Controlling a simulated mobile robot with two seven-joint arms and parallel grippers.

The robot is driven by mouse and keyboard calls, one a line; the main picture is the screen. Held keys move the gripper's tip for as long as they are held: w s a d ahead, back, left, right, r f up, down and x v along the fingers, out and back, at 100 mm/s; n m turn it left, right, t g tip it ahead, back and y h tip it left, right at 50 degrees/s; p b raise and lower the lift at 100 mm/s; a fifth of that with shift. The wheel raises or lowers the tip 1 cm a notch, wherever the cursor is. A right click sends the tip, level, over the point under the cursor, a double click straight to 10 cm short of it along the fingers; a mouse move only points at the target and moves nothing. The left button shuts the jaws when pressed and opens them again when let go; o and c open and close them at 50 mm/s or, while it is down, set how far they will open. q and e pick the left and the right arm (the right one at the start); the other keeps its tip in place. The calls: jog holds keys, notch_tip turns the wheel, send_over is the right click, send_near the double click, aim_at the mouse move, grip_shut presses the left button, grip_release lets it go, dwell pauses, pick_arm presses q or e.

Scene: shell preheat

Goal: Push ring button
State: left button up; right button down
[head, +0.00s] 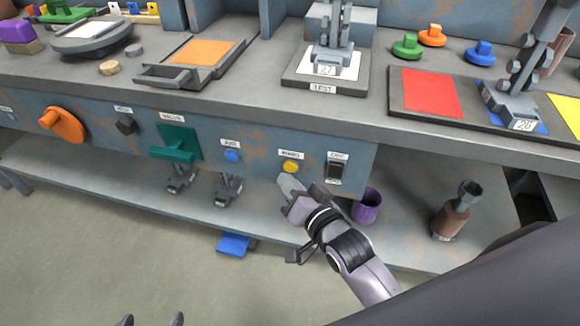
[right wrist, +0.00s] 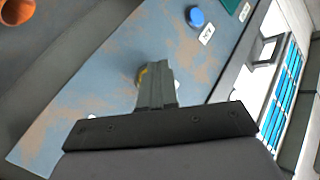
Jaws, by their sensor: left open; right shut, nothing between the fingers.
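A row of controls sits on the blue-grey front panel (head: 265,182) under the bench. The yellow round button (head: 291,167) has a small label above it, too small to read surely. My right gripper (head: 288,184) is shut and empty, just below the yellow button. In the right wrist view the shut fingers (right wrist: 157,72) point at the panel and mostly hide the yellow button (right wrist: 142,74). I cannot tell whether they touch it. My left gripper (head: 151,320) shows only its two fingertips at the bottom edge, apart and empty.
A blue button (head: 232,156) is left of the yellow one, and a dark switch (head: 336,171) right of it. A green handle (head: 172,150) and orange knob (head: 63,124) are further left. A purple cup (head: 367,206) and brown bottle (head: 451,218) stand on the lower shelf.

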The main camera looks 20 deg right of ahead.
dwell(0.5)
jog(key=shift+w+d, duration=0.25)
jog(key=shift+w, duration=0.1)
jog(key=shift+w+d+p, duration=0.25)
jog(key=shift+w+p, duration=0.1)
jog(key=shift+p, duration=0.1)
dwell(0.6)
jog(key=shift+s+a, duration=0.1)
dwell(0.3)
jog(key=shift+s+a+p, duration=0.4)
jog(key=shift+s+p, duration=0.1)
jog(key=shift+s, duration=0.1)
